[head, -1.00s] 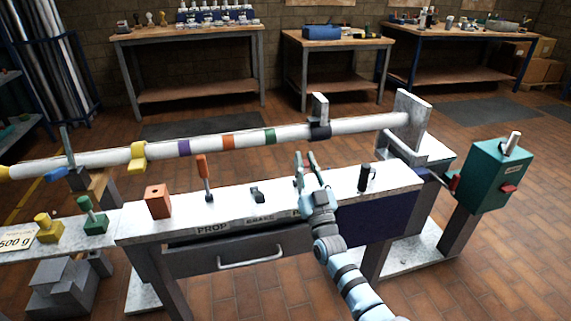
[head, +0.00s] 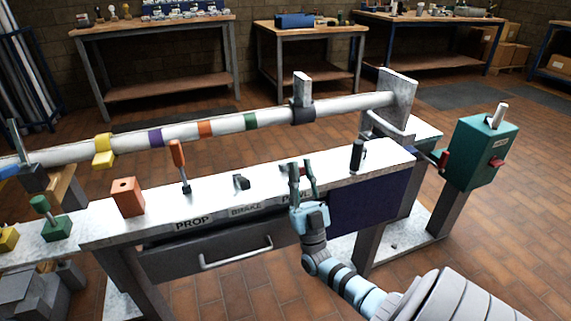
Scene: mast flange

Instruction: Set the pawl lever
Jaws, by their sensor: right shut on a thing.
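My right gripper (head: 302,168) stands upright at the front of the white bench top (head: 338,168), above the partly covered PAWL label (head: 287,199). Its fingers are closed around the pawl lever, which is mostly hidden between them; its exact tilt cannot be told. To the left, an orange-handled lever (head: 177,154) stands near the PROP label (head: 193,222), and a small dark fitting (head: 241,182) sits behind the BRAKE label (head: 246,210). My left gripper is out of view.
A white mast (head: 275,116) with coloured bands lies behind the bench. A black upright handle (head: 357,156) stands to the right of the gripper. An orange block (head: 127,197) is at the left, and a teal box (head: 479,152) on a post at the right.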

